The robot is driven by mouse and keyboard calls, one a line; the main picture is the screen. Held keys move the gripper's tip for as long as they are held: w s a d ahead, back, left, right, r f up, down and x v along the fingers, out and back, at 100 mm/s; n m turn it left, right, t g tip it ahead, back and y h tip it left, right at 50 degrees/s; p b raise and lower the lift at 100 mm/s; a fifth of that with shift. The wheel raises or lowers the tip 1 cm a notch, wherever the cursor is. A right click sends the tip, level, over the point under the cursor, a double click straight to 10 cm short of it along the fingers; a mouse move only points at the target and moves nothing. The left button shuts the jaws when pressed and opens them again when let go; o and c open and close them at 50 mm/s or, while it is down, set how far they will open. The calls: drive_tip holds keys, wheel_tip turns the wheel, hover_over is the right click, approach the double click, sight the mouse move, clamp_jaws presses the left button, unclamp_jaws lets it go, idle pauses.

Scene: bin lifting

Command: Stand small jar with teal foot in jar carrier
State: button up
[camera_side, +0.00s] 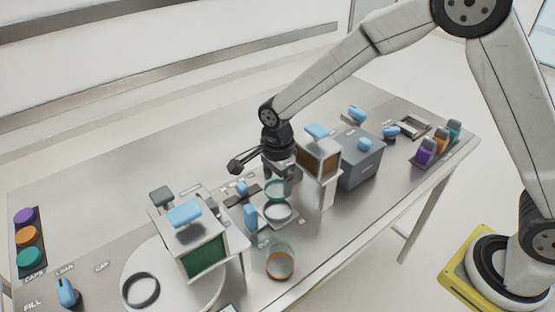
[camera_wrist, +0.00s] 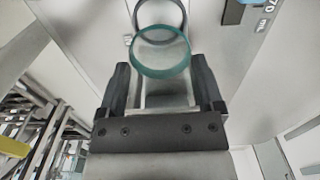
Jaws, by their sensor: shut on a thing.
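The small clear jar with a teal foot (camera_side: 275,187) is held under my gripper (camera_side: 281,175) near the middle of the bench in the side view. In the wrist view its teal foot (camera_wrist: 160,74) shows as a ring just beyond and between the fingers of my gripper (camera_wrist: 161,70). My gripper is shut on the jar. A round grey-white rim (camera_side: 278,218), which looks like the jar carrier, sits just below and in front of the jar. A grey ring (camera_wrist: 183,20) shows beyond the teal one in the wrist view. I cannot tell whether jar and rim touch.
A jar with an orange foot (camera_side: 280,265) stands in front. A blue-handled white station with a green panel (camera_side: 204,258) is at left, and a similar one with a brown panel (camera_side: 320,158) is close right of my gripper. A grey box (camera_side: 362,165) stands beyond it.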

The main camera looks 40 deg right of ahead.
drive_tip(key=shift+f, duration=0.15)
drive_tip(key=shift+f, duration=2.25)
drive_tip(key=shift+f, duration=1)
idle(1.6)
drive_tip(key=o, duration=1.1)
drive_tip(key=shift+c, duration=0.2)
drive_tip(key=shift+r, duration=0.15)
drive_tip(key=shift+r, duration=3.85)
